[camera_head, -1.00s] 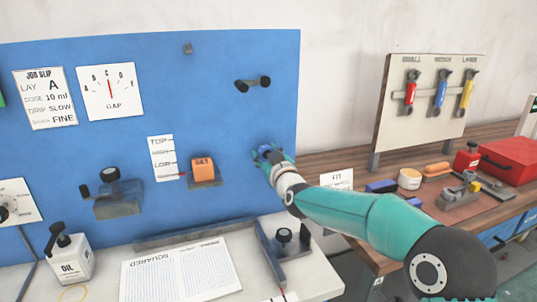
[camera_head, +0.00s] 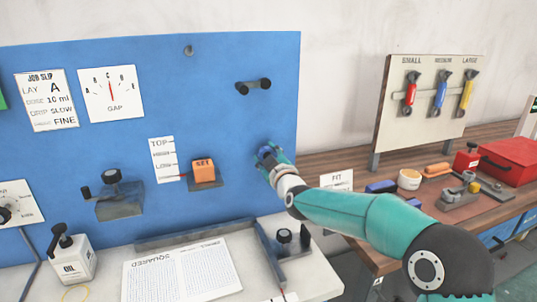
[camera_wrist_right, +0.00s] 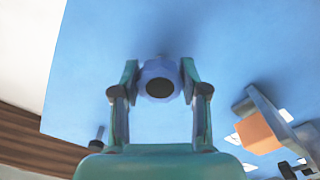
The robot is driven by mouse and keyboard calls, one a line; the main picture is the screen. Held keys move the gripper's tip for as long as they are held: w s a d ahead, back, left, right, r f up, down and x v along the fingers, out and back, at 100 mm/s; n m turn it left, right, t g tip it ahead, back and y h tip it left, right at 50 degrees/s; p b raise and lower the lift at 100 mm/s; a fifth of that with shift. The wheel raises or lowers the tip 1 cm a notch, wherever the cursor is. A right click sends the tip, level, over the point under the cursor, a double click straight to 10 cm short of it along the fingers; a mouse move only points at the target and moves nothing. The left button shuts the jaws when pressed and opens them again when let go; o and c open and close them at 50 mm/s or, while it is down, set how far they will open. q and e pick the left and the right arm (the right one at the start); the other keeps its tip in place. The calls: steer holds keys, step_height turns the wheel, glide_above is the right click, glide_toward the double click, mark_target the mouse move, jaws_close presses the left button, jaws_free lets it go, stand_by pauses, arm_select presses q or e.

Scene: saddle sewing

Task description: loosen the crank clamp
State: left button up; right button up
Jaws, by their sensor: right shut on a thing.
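A round blue knob with a dark centre (camera_wrist_right: 160,82) stands out from the blue panel (camera_head: 225,110). My right gripper (camera_head: 268,155) is at the panel's lower right. In the right wrist view its two fingers (camera_wrist_right: 160,90) sit on either side of the knob, shut on it. In the head view the gripper mostly hides this knob. A black crank handle (camera_head: 253,85) is on the panel above the gripper, clear of it. No label shows which part is the crank clamp. My left gripper is not in view.
An orange SET block (camera_head: 204,171) on a bracket is left of my right gripper. The wooden bench with a red box (camera_head: 510,160) is at the right.

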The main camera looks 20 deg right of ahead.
steer(key=n+p, duration=0.1)
steer(key=n, duration=0.3)
steer(key=shift+n, duration=0.4)
steer(key=n, duration=0.3)
steer(key=shift+a+n+p, duration=0.1)
steer(key=shift+n+p, duration=0.2)
steer(key=n, duration=0.4)
steer(key=shift+f+p, duration=0.15)
steer(key=shift+p, duration=0.25)
steer(key=shift+a+f+n, duration=0.1)
steer(key=shift+f+n, duration=0.1)
steer(key=shift+n, duration=1.6)
steer(key=o, duration=1.2)
steer(key=shift+c, duration=0.2)
steer(key=shift+r, duration=0.2)
steer(key=shift+s, duration=0.1)
